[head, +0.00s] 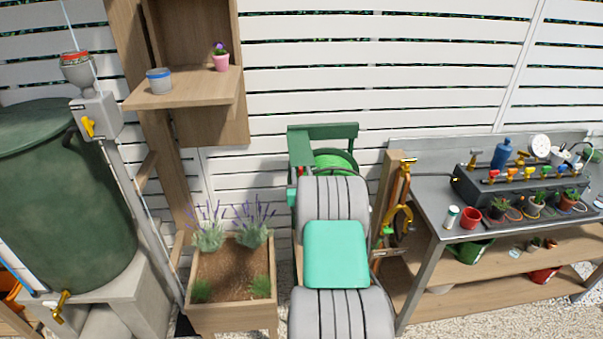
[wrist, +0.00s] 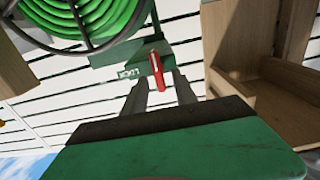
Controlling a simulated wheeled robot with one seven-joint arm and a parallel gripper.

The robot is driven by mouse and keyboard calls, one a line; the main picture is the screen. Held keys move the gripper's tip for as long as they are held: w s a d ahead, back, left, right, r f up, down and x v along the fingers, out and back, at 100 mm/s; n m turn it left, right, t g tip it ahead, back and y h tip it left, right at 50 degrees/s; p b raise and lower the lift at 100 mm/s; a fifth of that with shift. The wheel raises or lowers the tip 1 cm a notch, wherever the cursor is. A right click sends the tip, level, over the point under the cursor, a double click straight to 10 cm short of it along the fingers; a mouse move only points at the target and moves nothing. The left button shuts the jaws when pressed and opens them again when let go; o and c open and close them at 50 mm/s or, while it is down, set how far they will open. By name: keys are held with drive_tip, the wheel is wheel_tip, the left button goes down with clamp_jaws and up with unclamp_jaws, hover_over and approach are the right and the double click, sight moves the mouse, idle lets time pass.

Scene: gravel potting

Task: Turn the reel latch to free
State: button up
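The hose reel (head: 335,162) stands behind my arm in the head view, with a green frame and coiled green hose. In the wrist view the reel's hose (wrist: 75,22) fills the upper left. The red latch handle (wrist: 157,72) sits on a green plate (wrist: 112,66) marked LOCK, which reads upside down here. My gripper (wrist: 160,84) is open, with one finger on each side of the handle and a visible gap to both. Whether the fingertips reach past the handle's end is unclear. My arm hides the gripper in the head view.
A wooden planter (head: 232,318) with lavender stands left of my arm. A metal potting bench (head: 440,220) stands to the right. The wooden shelf unit also shows at right in the wrist view (wrist: 270,100).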

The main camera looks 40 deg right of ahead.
drive_tip(key=shift+c, duration=0.4)
clamp_jaws()
